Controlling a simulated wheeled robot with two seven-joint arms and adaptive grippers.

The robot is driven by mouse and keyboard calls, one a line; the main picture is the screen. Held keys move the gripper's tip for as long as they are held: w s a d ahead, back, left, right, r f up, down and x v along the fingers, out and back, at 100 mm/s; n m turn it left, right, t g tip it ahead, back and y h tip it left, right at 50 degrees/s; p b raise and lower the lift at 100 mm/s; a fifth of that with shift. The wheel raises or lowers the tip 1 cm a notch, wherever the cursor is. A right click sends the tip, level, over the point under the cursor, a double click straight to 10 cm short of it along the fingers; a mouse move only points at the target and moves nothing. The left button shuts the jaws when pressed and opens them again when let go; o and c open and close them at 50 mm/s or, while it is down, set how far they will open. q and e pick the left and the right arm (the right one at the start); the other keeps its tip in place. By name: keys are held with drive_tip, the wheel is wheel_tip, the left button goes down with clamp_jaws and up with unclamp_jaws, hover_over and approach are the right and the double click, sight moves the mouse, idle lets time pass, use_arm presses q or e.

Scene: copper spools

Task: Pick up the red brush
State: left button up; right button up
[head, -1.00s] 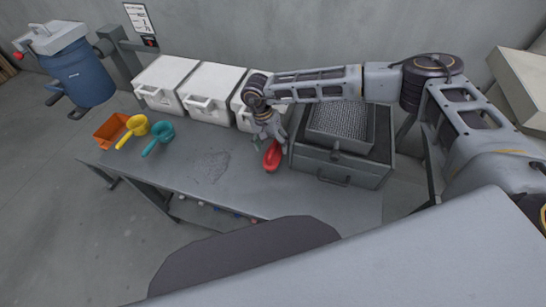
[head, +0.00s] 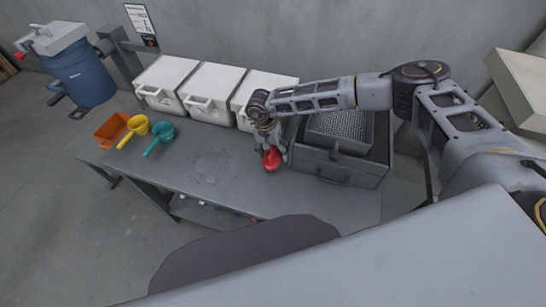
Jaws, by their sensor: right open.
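The red brush (head: 272,160) lies on the grey workbench, just left of the grey metal box. Its upper part is hidden by my right gripper. My right gripper (head: 271,158) points down over the brush, with its fingers open on either side of it. I cannot tell whether the fingers touch it. My left gripper is not in view.
The grey metal box (head: 321,172) with a mesh tray stands close right of the gripper. White bins (head: 209,92) line the back. An orange tray (head: 106,134), a yellow scoop (head: 137,126) and a teal scoop (head: 160,135) sit at the left. The bench middle is clear.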

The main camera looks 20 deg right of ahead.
drive_tip(key=c, duration=1.2)
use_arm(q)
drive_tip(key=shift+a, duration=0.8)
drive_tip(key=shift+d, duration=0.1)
use_arm(e)
drive_tip(key=shift+r, duration=0.8)
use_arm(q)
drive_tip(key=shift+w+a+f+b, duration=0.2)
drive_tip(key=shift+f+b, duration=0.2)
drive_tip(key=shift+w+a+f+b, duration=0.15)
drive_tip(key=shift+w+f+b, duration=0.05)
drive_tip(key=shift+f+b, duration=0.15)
use_arm(e)
wheel_tip(320, 180, up, 16)
drive_tip(key=shift+r, duration=0.25)
